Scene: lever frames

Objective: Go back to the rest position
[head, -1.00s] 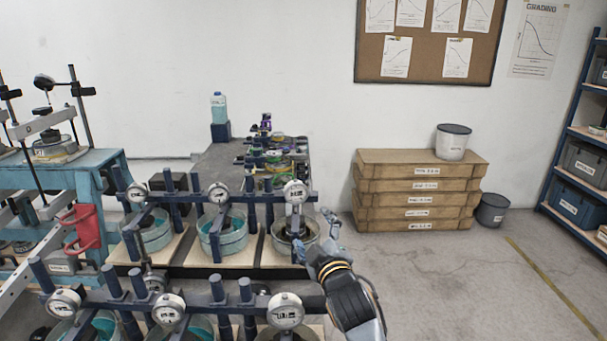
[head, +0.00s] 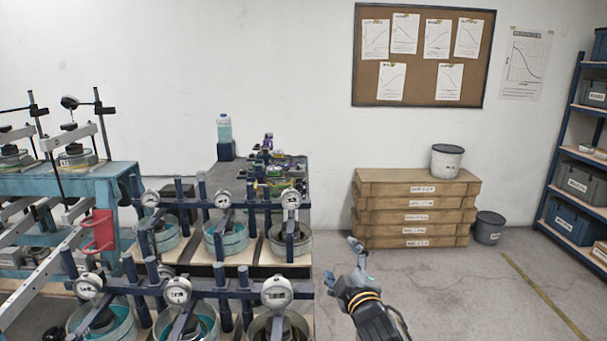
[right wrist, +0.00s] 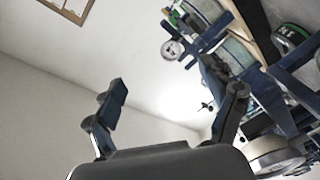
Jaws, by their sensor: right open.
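My right gripper (head: 345,266) is open and empty in the head view, over bare floor just right of the test frames. In the right wrist view my right gripper (right wrist: 172,95) shows its two fingers spread apart with nothing between them. The near frames carry round dial gauges (head: 277,291) above metal cups with teal insides. A second row of dial gauges (head: 290,199) stands behind, its right cup (head: 299,245) grey inside. The gripper is apart from both rows. My left gripper is not in view.
A blue bench (head: 100,180) with lever arms and a red bracket stands at the left. Stacked wooden boxes (head: 415,232) with a white bucket (head: 447,161) stand by the back wall, a dark bin (head: 489,228) beside them. Shelves (head: 560,175) stand at right. The right floor is clear.

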